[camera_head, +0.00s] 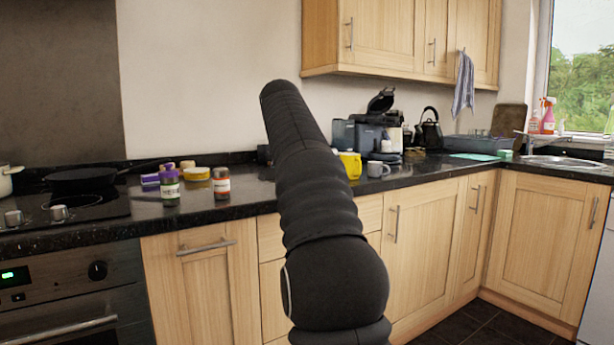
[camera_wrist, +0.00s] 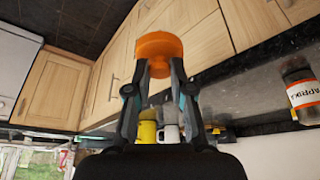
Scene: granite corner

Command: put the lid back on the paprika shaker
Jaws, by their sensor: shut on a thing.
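My gripper (camera_wrist: 159,69) is shut on an orange lid (camera_wrist: 158,44), held at the fingertips over the front of the counter in the wrist view. The lid is apart from the paprika shaker (camera_wrist: 303,92), a glass jar with a white and orange label that reads "PAPRIKA", at the right edge of that view. In the head view the paprika shaker (camera_head: 221,184) stands upright on the dark counter, left of my arm. My gripper and the lid are hidden behind my arm there.
A frying pan (camera_head: 80,179) rests on the hob. Cupboards (camera_head: 403,40) hang above.

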